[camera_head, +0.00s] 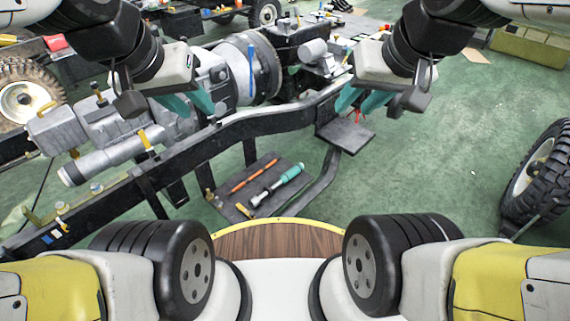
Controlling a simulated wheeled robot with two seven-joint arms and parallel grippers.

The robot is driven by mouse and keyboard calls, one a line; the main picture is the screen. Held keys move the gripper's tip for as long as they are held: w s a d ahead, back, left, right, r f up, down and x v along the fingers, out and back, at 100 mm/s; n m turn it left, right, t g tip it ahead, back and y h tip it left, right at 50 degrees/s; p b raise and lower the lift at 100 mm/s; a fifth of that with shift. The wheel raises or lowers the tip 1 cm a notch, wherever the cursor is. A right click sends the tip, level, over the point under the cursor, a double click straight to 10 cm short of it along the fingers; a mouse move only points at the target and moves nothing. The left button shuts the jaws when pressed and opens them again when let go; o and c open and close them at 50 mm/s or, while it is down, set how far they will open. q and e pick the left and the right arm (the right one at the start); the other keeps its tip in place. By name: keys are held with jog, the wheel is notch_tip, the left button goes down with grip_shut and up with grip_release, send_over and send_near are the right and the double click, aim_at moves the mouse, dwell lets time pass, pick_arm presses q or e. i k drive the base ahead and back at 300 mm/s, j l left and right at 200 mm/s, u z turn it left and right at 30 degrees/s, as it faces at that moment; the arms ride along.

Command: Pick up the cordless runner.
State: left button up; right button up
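A tool with a teal grip and a dark and silver front part, which looks like the cordless runner (290,174), lies on a flat dark tray (283,208) low in the middle of the view. An orange-red tool (254,176) lies beside it on the left. My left gripper (189,106) is up and to the left of the tray, its teal fingers apart and empty. Neither touches the runner.
A black chassis rail (240,128) runs diagonally between my grippers and the tray. A grey engine and gearbox (120,125) sit behind it. A small dark plate (345,136) juts out under my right gripper. A tyre (540,172) stands at the right. Green floor (425,165) is clear there.

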aim_at(254, 202)
jog(key=u, duration=0.4)
jog(key=l+u, duration=0.15)
jog(key=u, duration=0.2)
jog(key=l+u, duration=0.1)
jog(key=u, duration=0.3)
jog(key=i+l+u, duration=0.1)
jog(key=u, duration=0.3)
jog(key=l+u, duration=0.25)
jog(key=l, duration=0.15)
jog(key=k+l+u, duration=0.1)
jog(key=l+u, duration=0.15)
jog(key=k+l+u, duration=0.2)
jog(key=l, duration=0.25)
jog(key=l+u, duration=0.25)
jog(key=k+l, duration=0.15)
jog(key=l, duration=0.15)
jog(key=k+l, duration=0.15)
jog(key=l, duration=0.2)
jog(key=k+l, duration=0.1)
jog(key=l, duration=0.2)
jog(key=u, duration=0.05)
